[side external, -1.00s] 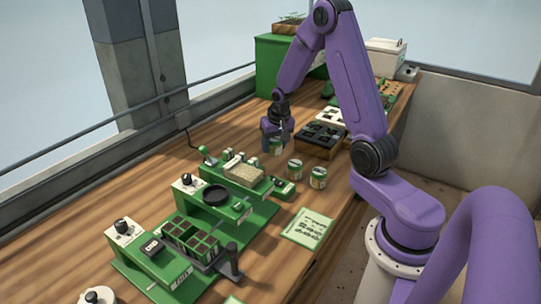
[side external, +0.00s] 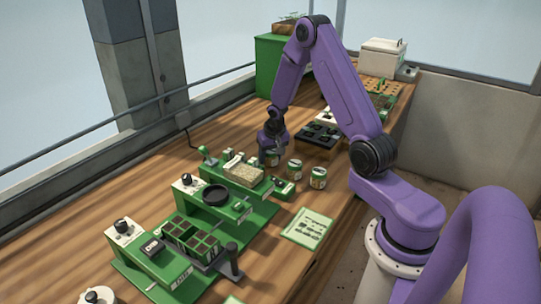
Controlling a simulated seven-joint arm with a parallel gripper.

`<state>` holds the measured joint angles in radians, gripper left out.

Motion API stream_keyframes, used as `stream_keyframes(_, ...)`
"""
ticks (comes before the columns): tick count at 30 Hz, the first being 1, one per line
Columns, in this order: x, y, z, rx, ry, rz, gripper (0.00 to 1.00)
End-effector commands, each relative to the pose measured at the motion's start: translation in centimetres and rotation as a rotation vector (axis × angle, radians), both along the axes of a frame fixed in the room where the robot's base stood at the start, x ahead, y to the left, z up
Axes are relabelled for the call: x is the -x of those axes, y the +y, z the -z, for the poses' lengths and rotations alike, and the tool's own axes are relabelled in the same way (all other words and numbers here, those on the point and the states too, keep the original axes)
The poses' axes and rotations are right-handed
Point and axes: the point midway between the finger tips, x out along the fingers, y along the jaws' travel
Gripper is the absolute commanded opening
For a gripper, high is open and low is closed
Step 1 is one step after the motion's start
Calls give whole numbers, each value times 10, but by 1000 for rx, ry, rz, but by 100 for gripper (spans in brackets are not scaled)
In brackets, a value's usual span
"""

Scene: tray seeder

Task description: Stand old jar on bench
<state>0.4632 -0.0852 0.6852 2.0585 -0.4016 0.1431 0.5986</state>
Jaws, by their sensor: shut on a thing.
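My gripper (side external: 271,148) is low over the bench (side external: 225,125), just behind the green seeder. It is shut on a small jar (side external: 273,158) with a green and pale label, which looks upright. My fingers partly cover this jar, and I cannot tell whether its base touches the bench. Two similar jars stand upright on the bench to the right of it, a nearer one (side external: 318,178) and one between (side external: 294,169). I cannot read the labels to tell which jar is the old one.
The green tray seeder (side external: 262,215) with its hopper (side external: 243,173) lies close in front of my gripper. A dark cell tray (side external: 319,136) is behind the jars. A printed card (side external: 309,228) lies near the bench's right edge. Bare wood is open to the left.

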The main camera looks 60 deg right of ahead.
Motion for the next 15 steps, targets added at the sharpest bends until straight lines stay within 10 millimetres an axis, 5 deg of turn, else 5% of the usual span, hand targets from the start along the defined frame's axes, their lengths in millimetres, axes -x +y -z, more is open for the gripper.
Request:
stream_keyframes(3,0,0,3,1,1,0,17)
stream_keyframes(4,0,0,3,1,1,0,61)
stream_keyframes(6,0,0,3,1,0,1,80)
stream_keyframes(15,0,0,2,0,0,0,80)
